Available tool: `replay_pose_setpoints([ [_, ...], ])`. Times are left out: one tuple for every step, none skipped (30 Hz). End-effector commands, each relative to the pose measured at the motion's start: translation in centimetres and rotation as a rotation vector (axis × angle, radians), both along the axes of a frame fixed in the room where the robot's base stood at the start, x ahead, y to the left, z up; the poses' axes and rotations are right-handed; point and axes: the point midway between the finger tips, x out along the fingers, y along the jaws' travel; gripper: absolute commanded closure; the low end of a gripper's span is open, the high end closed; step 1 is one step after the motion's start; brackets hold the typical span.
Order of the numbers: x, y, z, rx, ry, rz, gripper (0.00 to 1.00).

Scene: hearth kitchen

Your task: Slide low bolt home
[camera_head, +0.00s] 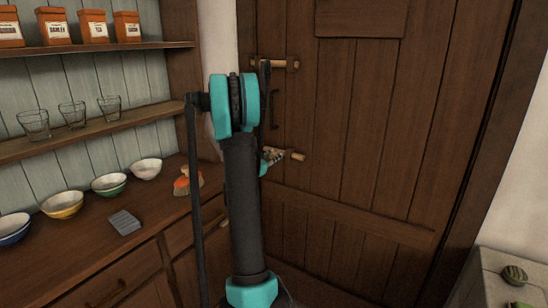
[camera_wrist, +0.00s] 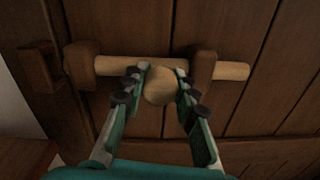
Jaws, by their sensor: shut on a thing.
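The low bolt is a pale wooden rod (camera_wrist: 232,70) lying across the brown plank door, and its right end shows in the head view (camera_head: 298,155). Its round knob (camera_wrist: 158,86) sits between the fingertips of my gripper (camera_wrist: 157,88), which is shut on it. The rod passes a right bracket (camera_wrist: 203,72) and reaches a left bracket (camera_wrist: 83,66). A dark wooden keeper (camera_wrist: 40,68) stands left of that bracket, and no rod shows in it. In the head view my gripper (camera_head: 272,156) is partly hidden behind my arm.
An upper bolt (camera_head: 288,64) and a dark handle (camera_head: 275,110) are higher on the door (camera_head: 350,120). At left, a wooden counter (camera_head: 85,262) holds several bowls, a grey block (camera_head: 124,222) and a brush (camera_head: 187,182). A pale stone surface (camera_head: 492,262) is at lower right.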

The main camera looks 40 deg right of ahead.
Motion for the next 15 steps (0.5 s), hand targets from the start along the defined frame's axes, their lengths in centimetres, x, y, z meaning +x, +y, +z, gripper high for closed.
replay_pose_setpoints([
  [0.5,0.2,0.0,0.000,0.000,0.002,1.00],
  [0.8,0.3,0.0,0.000,0.000,0.003,1.00],
  [1.4,0.5,0.0,0.000,0.000,0.003,1.00],
  [1.8,0.7,0.0,0.000,0.000,0.003,1.00],
  [2.4,0.9,0.0,0.000,0.000,0.004,1.00],
  [3.1,1.2,0.0,0.000,0.000,0.004,1.00],
  [3.6,1.5,0.0,0.000,0.000,0.004,1.00],
  [4.0,1.7,0.0,0.000,0.000,0.004,1.00],
  [4.3,1.8,0.0,0.000,0.000,0.003,1.00],
  [4.5,1.9,0.0,0.000,0.000,0.003,1.00],
  [4.6,1.9,0.0,0.000,0.000,0.003,1.00],
  [4.6,1.9,0.0,0.000,0.000,0.003,1.00],
  [4.6,1.9,0.0,0.000,0.000,0.003,1.00],
  [4.6,1.9,0.0,0.000,0.000,0.003,1.00],
  [4.6,1.9,0.0,-0.001,0.000,0.004,1.00],
])
